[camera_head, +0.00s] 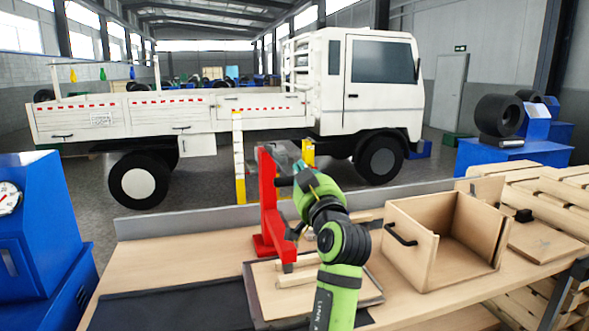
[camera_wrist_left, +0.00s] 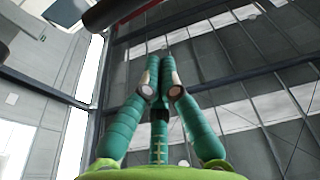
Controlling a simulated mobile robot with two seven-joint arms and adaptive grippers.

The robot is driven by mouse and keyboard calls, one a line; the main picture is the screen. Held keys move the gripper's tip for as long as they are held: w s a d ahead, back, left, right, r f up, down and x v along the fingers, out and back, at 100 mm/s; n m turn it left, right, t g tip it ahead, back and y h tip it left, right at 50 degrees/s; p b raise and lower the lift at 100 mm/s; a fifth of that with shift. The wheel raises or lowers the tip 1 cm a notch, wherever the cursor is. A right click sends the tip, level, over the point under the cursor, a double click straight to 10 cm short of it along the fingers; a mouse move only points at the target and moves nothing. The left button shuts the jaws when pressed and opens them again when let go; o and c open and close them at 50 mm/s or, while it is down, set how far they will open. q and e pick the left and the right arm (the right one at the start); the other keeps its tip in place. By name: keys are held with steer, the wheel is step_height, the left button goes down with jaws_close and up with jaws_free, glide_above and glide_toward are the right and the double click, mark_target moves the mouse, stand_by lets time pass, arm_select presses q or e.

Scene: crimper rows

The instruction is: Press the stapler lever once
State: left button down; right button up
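The red stapler (camera_head: 268,205) stands upright on the workbench, left of the wooden box. A dark bar (camera_head: 284,181), perhaps its lever, sticks out to the right of its post. My left gripper (camera_head: 302,172) is at the right side of the post, near the upper part of the stapler. In the left wrist view its teal fingers (camera_wrist_left: 158,60) point up with their tips together and nothing visible between them. A dark cylinder with a reddish side (camera_wrist_left: 118,10) crosses above the fingertips, apart from them in the picture. I cannot tell contact in the head view. My right gripper is not in view.
An open wooden box (camera_head: 410,262) with a black handle stands right of my arm. A wooden board (camera_head: 265,300) lies by the stapler's foot. A dark mat (camera_head: 180,308) covers the bench's front left. Blue machines stand left, and a white truck (camera_head: 220,110) is behind.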

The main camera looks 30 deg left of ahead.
mark_target(291, 176)
arm_select(q)
steer(key=p+x, duration=0.1)
steer(key=x, duration=0.3)
steer(key=p+x, duration=0.2)
steer(key=x, duration=0.2)
steer(key=shift+s+r, duration=0.15)
steer(key=shift+r, duration=0.05)
steer(key=f, duration=0.1)
steer(key=f+p, duration=0.1)
steer(key=d+f, duration=0.1)
steer(key=shift+s+d+f+p, duration=0.1)
steer(key=shift+s+f+p, duration=0.05)
steer(key=shift+s+p, duration=0.2)
steer(key=shift+s+d+f, duration=0.2)
steer(key=shift+f, duration=0.25)
